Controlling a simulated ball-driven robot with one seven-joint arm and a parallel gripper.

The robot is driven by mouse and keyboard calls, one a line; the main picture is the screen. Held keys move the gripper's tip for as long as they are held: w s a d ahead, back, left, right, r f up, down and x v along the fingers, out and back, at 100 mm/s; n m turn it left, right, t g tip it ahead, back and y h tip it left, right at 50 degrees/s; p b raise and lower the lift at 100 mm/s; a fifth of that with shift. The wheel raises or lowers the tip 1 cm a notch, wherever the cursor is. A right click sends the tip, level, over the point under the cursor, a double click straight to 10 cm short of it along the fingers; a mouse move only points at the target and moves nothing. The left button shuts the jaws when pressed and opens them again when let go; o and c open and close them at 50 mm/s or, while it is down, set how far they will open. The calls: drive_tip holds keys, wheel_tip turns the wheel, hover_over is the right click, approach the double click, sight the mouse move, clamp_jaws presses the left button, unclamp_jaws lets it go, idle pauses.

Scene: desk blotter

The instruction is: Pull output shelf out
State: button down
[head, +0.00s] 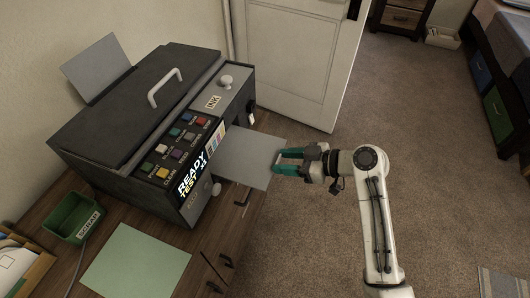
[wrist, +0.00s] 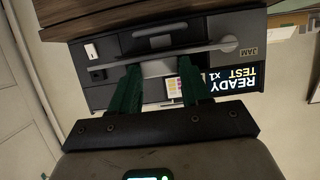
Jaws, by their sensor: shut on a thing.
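The dark grey printer (head: 130,110) stands on the wooden desk, its display reading "READY TEST x1". Its flat light-grey output shelf (head: 245,157) sticks out from the front, over the desk edge. My gripper (head: 278,161), with green fingers, is at the shelf's outer edge and shut on it. In the wrist view, the printer front appears upside down and the shelf (wrist: 205,48) shows as a thin grey bar. The gripper's fingers (wrist: 158,80) reach up to it on either side of its middle. The exact contact is partly hidden.
A green scrap tray (head: 75,217) and a pale green sheet (head: 137,262) are on the desk at left. Drawers with dark handles (head: 226,259) are below the desk edge. A white door (head: 300,60) stands behind. Carpet (head: 430,130) around my arm is clear.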

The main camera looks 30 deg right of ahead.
drive_tip(key=shift+s+d, duration=0.65)
drive_tip(key=shift+s, duration=0.25)
drive_tip(key=c, duration=0.5)
unclamp_jaws()
drive_tip(key=v, duration=1)
drive_tip(key=shift+s+d, duration=0.25)
drive_tip(key=shift+s, duration=0.05)
